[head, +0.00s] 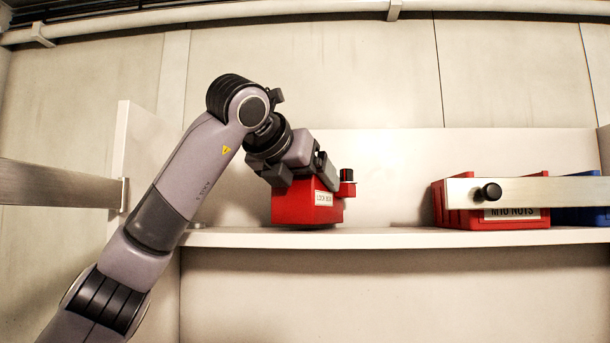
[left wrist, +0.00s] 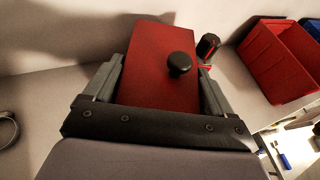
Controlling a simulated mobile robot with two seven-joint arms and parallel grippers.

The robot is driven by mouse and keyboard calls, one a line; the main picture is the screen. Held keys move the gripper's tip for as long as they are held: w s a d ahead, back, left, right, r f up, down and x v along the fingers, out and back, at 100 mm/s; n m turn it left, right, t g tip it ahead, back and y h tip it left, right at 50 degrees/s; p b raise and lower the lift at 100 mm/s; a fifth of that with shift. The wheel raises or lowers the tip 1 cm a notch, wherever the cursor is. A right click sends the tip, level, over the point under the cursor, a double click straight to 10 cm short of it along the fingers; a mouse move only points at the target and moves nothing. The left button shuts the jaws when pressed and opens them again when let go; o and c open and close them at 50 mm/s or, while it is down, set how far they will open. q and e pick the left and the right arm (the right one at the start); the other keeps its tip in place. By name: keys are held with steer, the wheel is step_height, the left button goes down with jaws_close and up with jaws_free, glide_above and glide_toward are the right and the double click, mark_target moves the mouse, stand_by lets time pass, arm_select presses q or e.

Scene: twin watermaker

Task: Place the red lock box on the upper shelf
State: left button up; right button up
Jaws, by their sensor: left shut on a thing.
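The red lock box (head: 292,206), with a white label, is at the upper shelf (head: 400,238), towards its left part. Its underside is at the shelf surface; I cannot tell whether it rests or hovers just above. In the left wrist view the red box (left wrist: 155,70) with a black knob (left wrist: 180,64) lies between the fingers of my left gripper (left wrist: 160,95), which is shut on it. In the head view my left gripper (head: 305,170) is over the box from above. My right gripper is not in view.
A small red item with a black top (head: 347,182) stands right beside the box. A red M10 NUTS bin (head: 455,215) and a blue bin (head: 580,215) sit farther right, behind a metal bar (head: 545,190) with a black knob. Shelf between them is clear. A side panel (head: 135,150) is at left.

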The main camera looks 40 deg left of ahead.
arm_select(q)
steer(key=shift+f+b, duration=0.45)
stand_by(0.4)
steer(key=o, duration=1.4)
steer(key=shift+s, duration=0.1)
steer(key=b+v, duration=0.1)
steer(key=v, duration=0.6)
steer(key=shift+r, duration=0.15)
steer(key=shift+d, duration=0.1)
